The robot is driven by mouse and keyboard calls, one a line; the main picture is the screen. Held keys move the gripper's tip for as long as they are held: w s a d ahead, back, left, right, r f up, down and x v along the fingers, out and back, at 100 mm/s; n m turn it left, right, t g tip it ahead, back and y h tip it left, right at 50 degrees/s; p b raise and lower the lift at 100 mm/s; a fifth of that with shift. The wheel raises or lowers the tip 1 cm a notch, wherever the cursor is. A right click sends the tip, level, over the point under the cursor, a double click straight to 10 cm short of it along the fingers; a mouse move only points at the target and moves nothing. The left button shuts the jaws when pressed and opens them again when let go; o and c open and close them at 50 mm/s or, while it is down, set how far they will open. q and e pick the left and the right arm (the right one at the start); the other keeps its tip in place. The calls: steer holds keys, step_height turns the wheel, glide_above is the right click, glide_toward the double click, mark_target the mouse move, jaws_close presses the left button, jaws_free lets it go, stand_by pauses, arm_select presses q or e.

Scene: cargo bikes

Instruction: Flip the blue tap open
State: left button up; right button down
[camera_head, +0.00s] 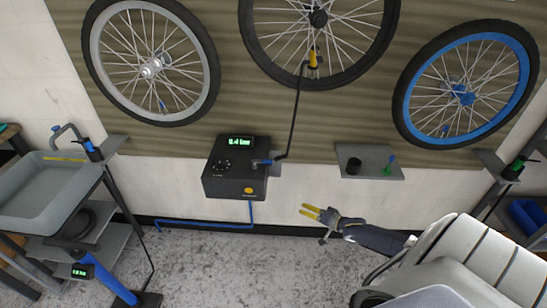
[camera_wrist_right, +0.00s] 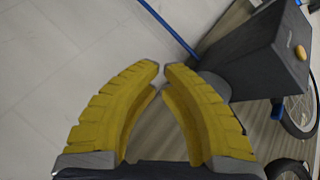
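The blue tap (camera_head: 262,162) is a small blue piece at the right side of a dark wall box (camera_head: 235,181), where a black hose (camera_head: 291,125) meets it. In the right wrist view a blue piece (camera_wrist_right: 277,109) shows by the dark box (camera_wrist_right: 262,62), probably the tap. I cannot tell how its lever stands. My right gripper (camera_head: 303,210) is below and right of the box, apart from it. Its yellow fingers, also in the wrist view (camera_wrist_right: 161,68), are empty with a narrow gap between the tips. My left gripper is out of view.
The hose runs up to a yellow fitting (camera_head: 313,58) on the middle wheel. A small shelf (camera_head: 372,172) with a black cup (camera_head: 354,165) is on the wall to the right. A blue line (camera_head: 205,224) runs below the box. A grey basin (camera_head: 48,190) stands at left.

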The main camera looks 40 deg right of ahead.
steer(key=w+r+m+t+y, duration=0.2)
steer(key=w+r+y, duration=0.15)
steer(key=r, duration=1.05)
steer(key=m+y, duration=0.1)
steer(key=y, duration=0.2)
glide_toward(262, 161)
steer(key=shift+g, duration=0.3)
steer(key=d, duration=0.5)
steer(key=shift+w+d+f, duration=0.15)
steer(key=shift+w+d, duration=0.25)
steer(key=x, duration=1)
